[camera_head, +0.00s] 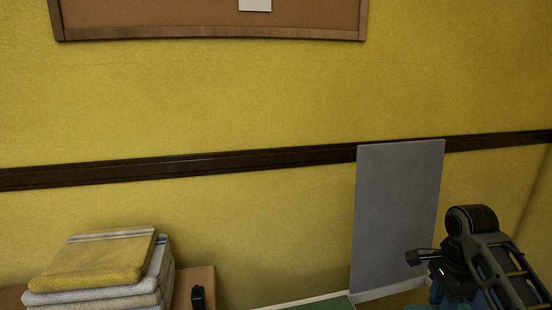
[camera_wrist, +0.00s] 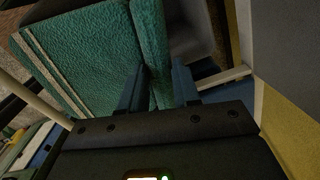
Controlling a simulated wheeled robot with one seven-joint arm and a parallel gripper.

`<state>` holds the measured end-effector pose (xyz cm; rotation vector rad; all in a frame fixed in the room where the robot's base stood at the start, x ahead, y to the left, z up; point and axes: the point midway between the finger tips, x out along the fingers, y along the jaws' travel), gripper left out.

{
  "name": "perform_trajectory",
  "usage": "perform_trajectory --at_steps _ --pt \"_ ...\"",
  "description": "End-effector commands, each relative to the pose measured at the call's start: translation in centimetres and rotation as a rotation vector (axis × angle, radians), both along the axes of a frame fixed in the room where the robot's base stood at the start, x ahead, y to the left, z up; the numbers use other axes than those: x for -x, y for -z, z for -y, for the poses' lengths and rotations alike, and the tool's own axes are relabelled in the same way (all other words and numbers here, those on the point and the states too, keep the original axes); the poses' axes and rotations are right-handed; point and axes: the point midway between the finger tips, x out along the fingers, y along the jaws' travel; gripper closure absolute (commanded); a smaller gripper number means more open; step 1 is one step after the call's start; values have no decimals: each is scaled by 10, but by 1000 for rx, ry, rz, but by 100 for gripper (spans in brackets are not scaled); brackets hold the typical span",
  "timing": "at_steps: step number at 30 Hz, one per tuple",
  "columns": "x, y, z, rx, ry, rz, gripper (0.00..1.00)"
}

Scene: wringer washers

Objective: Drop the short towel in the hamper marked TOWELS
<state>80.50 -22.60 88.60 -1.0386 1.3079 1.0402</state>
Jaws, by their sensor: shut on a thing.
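A teal-green towel (camera_wrist: 85,55) with pale stripes near one edge fills the upper left of the wrist view. My gripper (camera_wrist: 158,78) is shut on a fold of it, with one dark blue finger on each side. The cloth extends up and left from the fingers. I cannot tell from its visible part whether it is the short one. In the head view my arm is at the lower right, and the fingers are not clearly visible. No hamper marked TOWELS can be made out in either view.
A stack of folded towels (camera_head: 105,265), yellow on top, sits at the lower left beside a small black object (camera_head: 198,297). A green surface with a pale edge (camera_head: 325,303) shows at the bottom. A grey panel (camera_head: 395,215) stands against the yellow wall, left of my arm.

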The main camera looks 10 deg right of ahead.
Motion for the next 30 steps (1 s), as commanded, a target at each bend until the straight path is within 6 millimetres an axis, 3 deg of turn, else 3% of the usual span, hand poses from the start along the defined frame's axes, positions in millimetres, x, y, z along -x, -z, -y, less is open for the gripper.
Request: perform_trajectory --at_steps 9,10,19,30 --pt "0 0 0 0 0 0 98" --pt "0 0 0 0 0 0 67" --pt "0 1 0 0 0 0 39" --pt "0 -5 0 0 -1 0 39"
